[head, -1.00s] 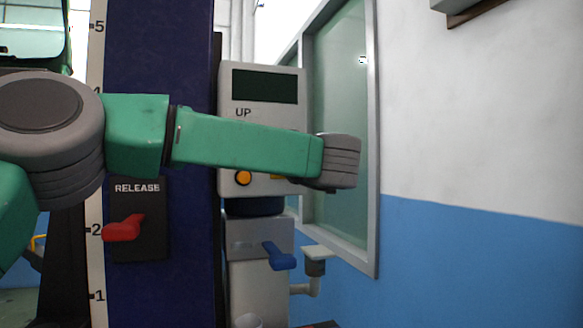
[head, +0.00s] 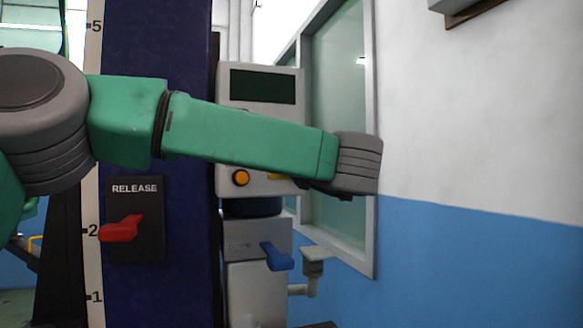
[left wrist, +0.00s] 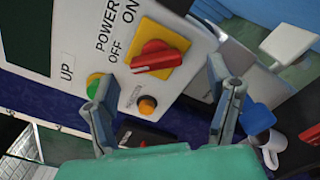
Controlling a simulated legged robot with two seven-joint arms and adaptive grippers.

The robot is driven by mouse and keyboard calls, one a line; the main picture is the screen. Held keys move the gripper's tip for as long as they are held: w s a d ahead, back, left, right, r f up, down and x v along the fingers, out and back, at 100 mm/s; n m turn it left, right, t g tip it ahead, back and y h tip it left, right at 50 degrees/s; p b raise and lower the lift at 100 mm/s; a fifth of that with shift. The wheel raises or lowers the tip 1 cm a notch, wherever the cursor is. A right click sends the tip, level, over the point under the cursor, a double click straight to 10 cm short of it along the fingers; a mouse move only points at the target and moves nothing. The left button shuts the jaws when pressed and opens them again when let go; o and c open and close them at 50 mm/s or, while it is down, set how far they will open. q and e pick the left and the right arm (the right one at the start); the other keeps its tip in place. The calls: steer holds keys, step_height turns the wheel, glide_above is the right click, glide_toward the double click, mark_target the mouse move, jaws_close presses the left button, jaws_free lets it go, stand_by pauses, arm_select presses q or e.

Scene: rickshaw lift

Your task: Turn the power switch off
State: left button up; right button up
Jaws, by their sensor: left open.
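The power switch (left wrist: 158,56) is a red rotary knob on a yellow square plate, beside the words POWER, OFF and ON in the left wrist view. In the head view my left arm hides the knob; only a sliver of its yellow plate (head: 278,177) shows under the arm. My left gripper (left wrist: 160,75) is open and empty, with its two fingers apart on either side of the knob as seen from the wrist. No contact with the knob is visible. In the head view the fingers are mostly hidden behind my wrist. My right gripper is in neither view.
The grey control box (head: 262,110) also bears an orange button (head: 240,178) and a green button (left wrist: 93,84). Below it is a blue lever (head: 277,257). A red RELEASE lever (head: 121,229) is on the dark blue column. A window (head: 338,130) and wall lie to the right.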

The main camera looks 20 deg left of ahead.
arm_select(q)
steer(key=v, duration=0.6)
steer(key=shift+s+d, duration=0.25)
steer(key=shift+d, duration=0.1)
steer(key=shift+f, duration=0.15)
